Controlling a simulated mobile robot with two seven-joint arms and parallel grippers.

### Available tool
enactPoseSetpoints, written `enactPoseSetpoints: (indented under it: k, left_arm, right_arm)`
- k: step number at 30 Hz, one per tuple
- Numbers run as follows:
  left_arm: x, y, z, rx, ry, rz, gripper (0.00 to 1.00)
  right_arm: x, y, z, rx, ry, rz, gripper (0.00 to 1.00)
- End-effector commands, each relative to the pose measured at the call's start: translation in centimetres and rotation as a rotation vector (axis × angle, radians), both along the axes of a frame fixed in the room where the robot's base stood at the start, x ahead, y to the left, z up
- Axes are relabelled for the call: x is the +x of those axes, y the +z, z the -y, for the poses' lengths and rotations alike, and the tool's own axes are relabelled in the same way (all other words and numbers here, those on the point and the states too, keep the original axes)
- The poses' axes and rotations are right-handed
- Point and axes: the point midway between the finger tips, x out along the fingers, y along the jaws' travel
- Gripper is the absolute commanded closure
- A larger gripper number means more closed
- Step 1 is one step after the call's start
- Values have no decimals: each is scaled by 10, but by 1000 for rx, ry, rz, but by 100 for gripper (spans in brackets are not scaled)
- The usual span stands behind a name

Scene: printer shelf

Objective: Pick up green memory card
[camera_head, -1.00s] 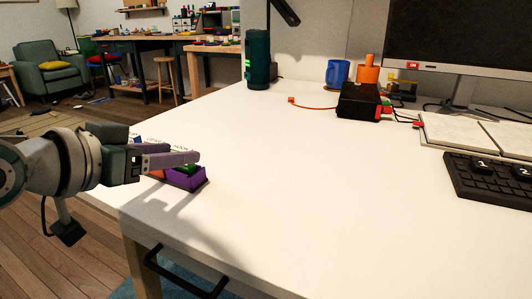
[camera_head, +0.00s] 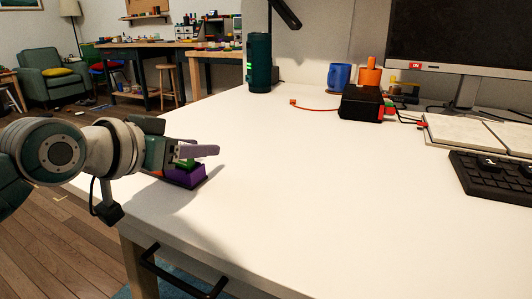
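A small purple tray (camera_head: 188,180) sits on the white table near its left edge. Green (camera_head: 185,166) shows in it just below my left gripper; this looks like the green memory card, but it is too small and covered to be sure. My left gripper (camera_head: 210,150) is above the tray, its pale purple fingers pointing right. I cannot tell whether the fingers are apart or touch anything. The gripper and wrist hide the tray's left part. My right gripper is not in view.
The middle of the white table (camera_head: 300,190) is clear. A dark green speaker (camera_head: 258,65), a blue mug (camera_head: 339,77), a black box (camera_head: 362,103) with a red cable and a monitor (camera_head: 460,35) stand at the back. A keyboard (camera_head: 495,175) and an open book (camera_head: 470,133) are at the right.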

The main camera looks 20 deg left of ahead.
Motion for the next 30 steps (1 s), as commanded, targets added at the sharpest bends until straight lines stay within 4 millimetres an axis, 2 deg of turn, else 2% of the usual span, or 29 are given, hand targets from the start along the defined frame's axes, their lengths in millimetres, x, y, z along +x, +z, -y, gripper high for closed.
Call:
enactPoseSetpoints:
  k: [1, 8, 20, 26, 30]
  left_arm:
    - [0, 0, 0, 0, 0, 0, 75]
    - [0, 0, 0, 0, 0, 0, 100]
    - [0, 6, 0, 1, 0, 1, 100]
    - [0, 34, 0, 2, -1, 3, 100]
    - [1, 73, 0, 4, -1, 6, 100]
  right_arm:
    - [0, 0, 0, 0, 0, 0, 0]
    - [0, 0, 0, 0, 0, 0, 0]
    - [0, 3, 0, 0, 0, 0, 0]
    - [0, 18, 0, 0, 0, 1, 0]
    - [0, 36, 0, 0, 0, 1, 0]
